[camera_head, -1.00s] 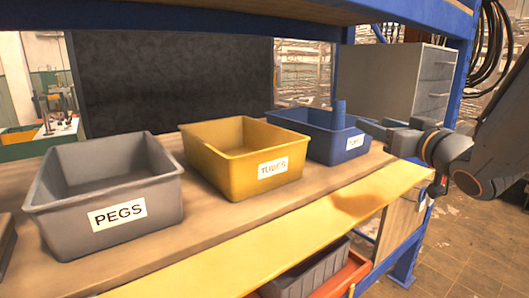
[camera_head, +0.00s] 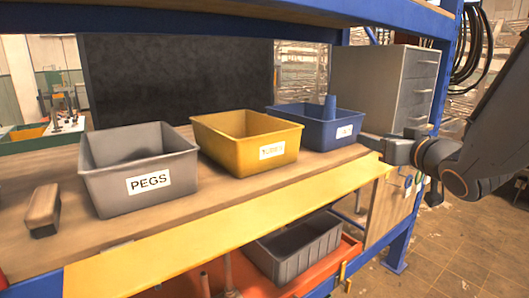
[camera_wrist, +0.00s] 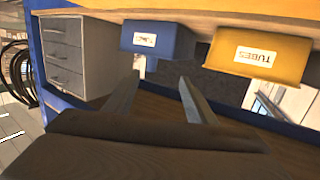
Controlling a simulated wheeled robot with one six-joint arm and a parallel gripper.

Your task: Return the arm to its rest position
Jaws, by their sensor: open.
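My arm (camera_head: 480,150) reaches in from the right edge in the head view. My gripper (camera_wrist: 158,76) is open and empty in the wrist view, its two fingers apart with nothing between them. In the head view the fingers are hard to make out at the right end of the workbench, just right of the blue bin (camera_head: 303,130). The blue bin holds an upright blue cylinder (camera_head: 330,108). The blue bin also shows in the wrist view (camera_wrist: 176,42), beyond the fingers, next to the yellow TUBES bin (camera_wrist: 285,70).
A grey PEGS bin (camera_head: 100,195) and a yellow bin (camera_head: 205,145) stand on the workbench (camera_head: 75,240). A brown block (camera_head: 43,208) lies at the left. A grey drawer cabinet (camera_head: 372,85) stands behind my gripper. A blue shelf beam (camera_head: 220,20) runs overhead. Floor (camera_head: 450,250) is open at the right.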

